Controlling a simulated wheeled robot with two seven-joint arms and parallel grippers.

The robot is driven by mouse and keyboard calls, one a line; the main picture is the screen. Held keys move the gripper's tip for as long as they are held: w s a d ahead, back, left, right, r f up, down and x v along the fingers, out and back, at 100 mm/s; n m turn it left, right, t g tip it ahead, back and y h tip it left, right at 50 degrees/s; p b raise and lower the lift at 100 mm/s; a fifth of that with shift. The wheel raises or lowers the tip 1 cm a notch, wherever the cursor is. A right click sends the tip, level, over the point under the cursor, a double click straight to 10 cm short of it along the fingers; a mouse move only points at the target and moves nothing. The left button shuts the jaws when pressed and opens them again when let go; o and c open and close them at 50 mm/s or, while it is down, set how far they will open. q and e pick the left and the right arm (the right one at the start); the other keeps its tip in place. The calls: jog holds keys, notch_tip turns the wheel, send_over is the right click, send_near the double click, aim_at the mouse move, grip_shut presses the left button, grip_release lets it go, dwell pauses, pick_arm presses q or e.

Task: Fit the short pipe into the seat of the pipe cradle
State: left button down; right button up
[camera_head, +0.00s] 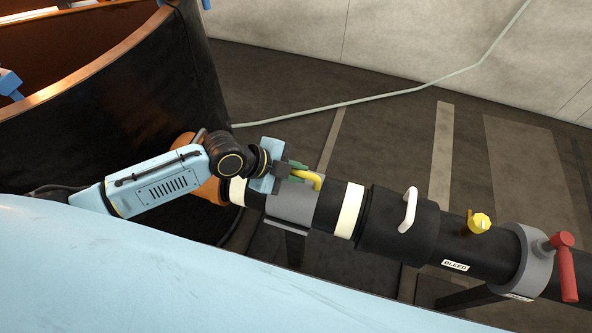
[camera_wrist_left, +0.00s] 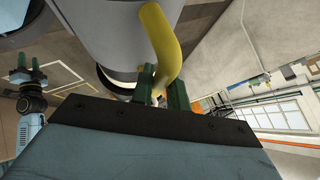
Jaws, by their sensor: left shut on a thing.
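The short pipe appears to be the dark section (camera_head: 329,208) between two cream bands in the pipe line, with a grey sleeve (camera_head: 287,205) around its middle. I cannot tell whether the sleeve belongs to the pipe or to the cradle, and the seat is hidden. A bent yellow handle (camera_head: 315,181) stands on top. My left gripper (camera_head: 298,173) is shut on this handle with green fingers; the handle also shows in the left wrist view (camera_wrist_left: 160,40). My right gripper (camera_wrist_left: 28,70) shows only in the left wrist view, at far left, its fingers apart and empty.
A dark collar (camera_head: 398,240) with a white handle adjoins the right cream band. Further right are a yellow valve (camera_head: 480,222) and a grey flange (camera_head: 530,262) with a red lever (camera_head: 567,267). A dark curved wall (camera_head: 130,110) with an orange rim stands at left.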

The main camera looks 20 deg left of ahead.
pick_arm(q)
jog(key=shift+w+r, duration=0.1)
jog(key=c, duration=1.8)
grip_release()
jog(key=shift+f, duration=0.2)
jog(key=o, duration=0.4)
jog(key=shift+o, duration=0.2)
jog(key=shift+r, duration=0.25)
jog(key=p+v, duration=0.1)
jog(key=v, duration=1.1)
jog(key=shift+f, duration=0.1)
